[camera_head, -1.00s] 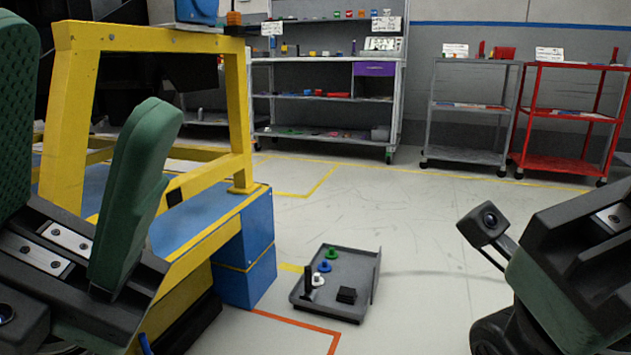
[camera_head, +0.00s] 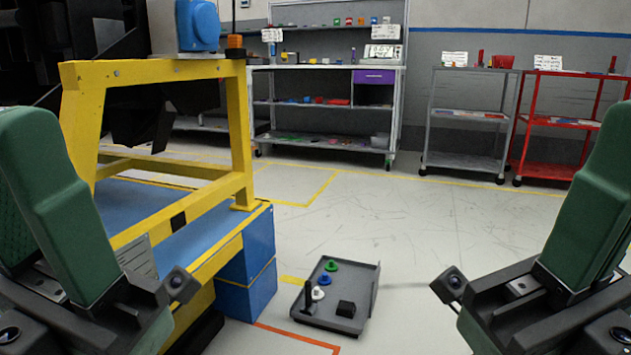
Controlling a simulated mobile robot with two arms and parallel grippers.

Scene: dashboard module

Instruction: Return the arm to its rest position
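My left gripper (camera_head: 28,135) is at the left edge, its green fingers pointing up. A textured inner pad shows beside the near finger, so it looks open, and nothing is seen in it. My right gripper (camera_head: 603,150) is at the right edge, also pointing up. One green finger shows clearly and the rest is cut off by the frame, so its opening cannot be told. Both grippers stand well apart, one on each side of the view, and neither is seen touching anything.
A yellow frame (camera_head: 85,130) on a blue base (camera_head: 245,250) stands close at left, behind my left gripper. A grey tray (camera_head: 365,310) with small parts lies ahead. Shelves (camera_head: 400,110), a grey cart (camera_head: 470,118) and a red cart (camera_head: 530,135) stand behind.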

